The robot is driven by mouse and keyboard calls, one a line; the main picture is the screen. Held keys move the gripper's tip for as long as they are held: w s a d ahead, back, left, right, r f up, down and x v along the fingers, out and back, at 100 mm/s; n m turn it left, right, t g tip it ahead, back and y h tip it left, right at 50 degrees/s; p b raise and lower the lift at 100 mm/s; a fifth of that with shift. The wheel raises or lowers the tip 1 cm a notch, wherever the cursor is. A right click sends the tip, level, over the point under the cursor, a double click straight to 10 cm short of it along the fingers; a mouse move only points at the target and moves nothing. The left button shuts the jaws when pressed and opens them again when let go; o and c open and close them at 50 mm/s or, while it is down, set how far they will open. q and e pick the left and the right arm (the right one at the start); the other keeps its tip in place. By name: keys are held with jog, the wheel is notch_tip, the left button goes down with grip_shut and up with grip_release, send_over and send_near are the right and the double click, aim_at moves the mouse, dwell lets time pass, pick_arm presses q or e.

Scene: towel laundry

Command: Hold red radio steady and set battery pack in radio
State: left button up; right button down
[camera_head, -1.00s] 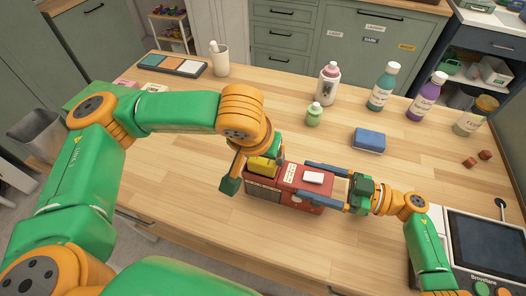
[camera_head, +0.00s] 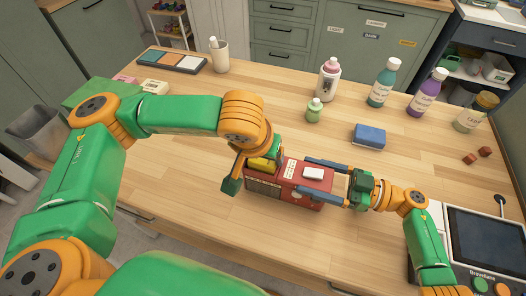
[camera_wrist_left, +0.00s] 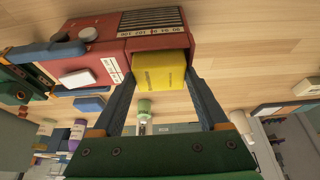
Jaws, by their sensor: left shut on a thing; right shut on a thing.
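The red radio (camera_head: 284,187) lies on the wooden table in front of me; its speaker grille and white label also show in the left wrist view (camera_wrist_left: 158,42). My right gripper (camera_head: 312,181) is shut on the radio, one blue finger along each side. My left gripper (camera_wrist_left: 160,84) is shut on the yellow battery pack (camera_wrist_left: 160,74). The pack is at the radio's left part in the head view (camera_head: 262,164), by a recess in its red casing. How deep it sits is hidden by the gripper. A white block (camera_head: 313,174) is on the radio's top.
A blue sponge (camera_head: 369,137), a small green bottle (camera_head: 314,110) and a white bottle (camera_head: 329,80) stand behind the radio. Taller bottles are at the back right. A device with a screen (camera_head: 485,245) is at the front right. The table left of the radio is clear.

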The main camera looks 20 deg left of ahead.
pick_arm(q)
jog(key=shift+f, duration=0.15)
jog(key=o, duration=1.5)
jog(key=shift+c, duration=0.2)
jog(key=v, duration=1.2)
pick_arm(e)
grip_release()
